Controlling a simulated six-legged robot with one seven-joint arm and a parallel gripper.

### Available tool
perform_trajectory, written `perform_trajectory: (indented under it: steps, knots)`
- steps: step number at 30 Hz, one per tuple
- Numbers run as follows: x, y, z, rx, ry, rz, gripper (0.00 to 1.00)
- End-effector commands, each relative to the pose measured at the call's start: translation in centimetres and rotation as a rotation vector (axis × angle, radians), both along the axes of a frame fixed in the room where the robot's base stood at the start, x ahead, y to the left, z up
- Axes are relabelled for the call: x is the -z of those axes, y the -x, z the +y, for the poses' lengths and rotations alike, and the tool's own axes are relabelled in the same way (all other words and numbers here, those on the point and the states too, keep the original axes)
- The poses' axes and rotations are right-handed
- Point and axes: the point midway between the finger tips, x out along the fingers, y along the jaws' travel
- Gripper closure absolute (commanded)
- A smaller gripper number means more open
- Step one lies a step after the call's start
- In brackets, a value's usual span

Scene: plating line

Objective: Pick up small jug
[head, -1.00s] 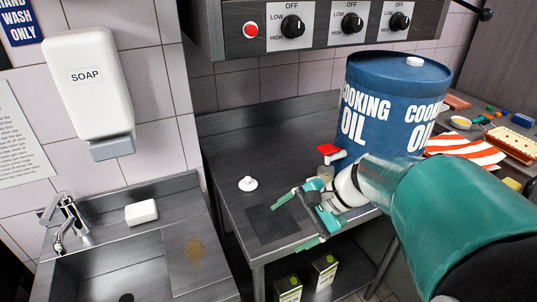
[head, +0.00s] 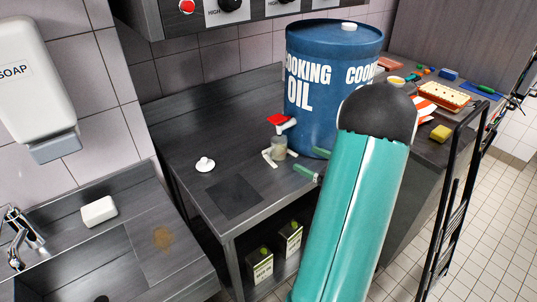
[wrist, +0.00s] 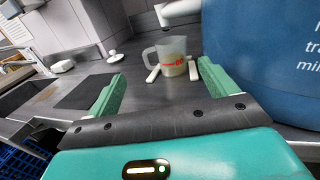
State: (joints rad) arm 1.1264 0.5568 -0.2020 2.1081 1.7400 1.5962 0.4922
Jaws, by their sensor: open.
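The small jug (head: 279,147) is a translucent cup with a handle and a red marking. It stands upright on the dark steel counter under the tap of the blue cooking oil drum (head: 325,105). In the wrist view the jug (wrist: 172,58) is ahead, its handle to the left, with some pale contents low inside. My gripper (head: 313,163) is open and empty, just to the right of and in front of the jug, apart from it. In the wrist view its green fingers (wrist: 160,82) are spread, with the jug beyond them. My arm hides part of the drum.
The tap (head: 282,123) with its red handle overhangs the jug. White strips (wrist: 193,70) lie beside the jug's base. A small white knobbed object (head: 205,165) and a dark mat (head: 234,198) lie left. A black rack (head: 452,190) stands right.

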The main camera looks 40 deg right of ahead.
Motion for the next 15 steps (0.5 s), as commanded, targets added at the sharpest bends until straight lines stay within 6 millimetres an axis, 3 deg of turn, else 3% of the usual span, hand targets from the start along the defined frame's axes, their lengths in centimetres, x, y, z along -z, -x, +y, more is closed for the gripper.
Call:
perform_trajectory:
  steps: [5,15]
  knots:
    - [0.0,-1.6,-0.2,0.008,-0.006,-0.006,0.15]
    - [0.0,-7.5,0.6,0.008,-0.004,-0.005,0.15]
